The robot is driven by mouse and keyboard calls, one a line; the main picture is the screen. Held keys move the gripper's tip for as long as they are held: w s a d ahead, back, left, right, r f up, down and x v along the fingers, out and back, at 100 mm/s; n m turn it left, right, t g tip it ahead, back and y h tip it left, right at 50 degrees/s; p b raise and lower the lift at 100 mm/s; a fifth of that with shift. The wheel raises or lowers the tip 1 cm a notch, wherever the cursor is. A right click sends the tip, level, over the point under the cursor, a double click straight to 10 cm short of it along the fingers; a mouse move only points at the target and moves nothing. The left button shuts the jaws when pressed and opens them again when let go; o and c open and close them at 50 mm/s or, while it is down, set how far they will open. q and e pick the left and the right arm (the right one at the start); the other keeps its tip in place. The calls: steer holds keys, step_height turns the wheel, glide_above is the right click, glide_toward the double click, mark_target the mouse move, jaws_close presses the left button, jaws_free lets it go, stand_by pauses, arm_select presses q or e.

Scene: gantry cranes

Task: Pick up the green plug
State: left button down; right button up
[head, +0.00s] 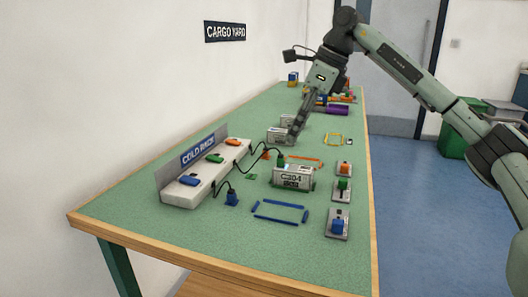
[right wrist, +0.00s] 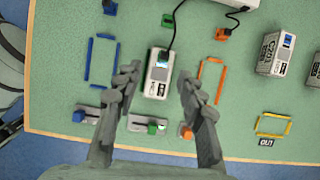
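The green plug (head: 281,159) sits at the top of the grey container marked C304 (head: 293,178), with a black cable running from it toward the cold bank (head: 205,172). In the right wrist view the container (right wrist: 157,85) lies between my fingers, and the cable ends at its plug (right wrist: 163,52), whose colour is hard to make out there. My right gripper (head: 294,136) is open and empty, above the table and behind the container in the head view. It also shows in the right wrist view (right wrist: 158,72), fingers spread on both sides of the container. My left gripper is out of view.
The blue plug (head: 232,198) and orange plug (head: 266,154) stand on the table on black cables. Small switch plates (head: 337,226) line the right edge. Blue (head: 280,212) and orange (head: 304,160) outlines flank the container. Another grey container (head: 279,135) stands behind.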

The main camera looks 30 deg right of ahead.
mark_target(282, 155)
steer(key=x, duration=0.6)
steer(key=shift+w+d+f+b, duration=0.1)
steer(key=shift+w+f+b, duration=0.2)
steer(key=shift+w+f, duration=0.05)
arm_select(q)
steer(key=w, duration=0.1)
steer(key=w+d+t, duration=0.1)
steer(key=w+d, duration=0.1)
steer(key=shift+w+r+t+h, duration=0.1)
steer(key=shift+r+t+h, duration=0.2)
arm_select(e)
steer(key=shift+w+f, duration=0.2)
steer(key=shift+f, duration=0.15)
jaws_close()
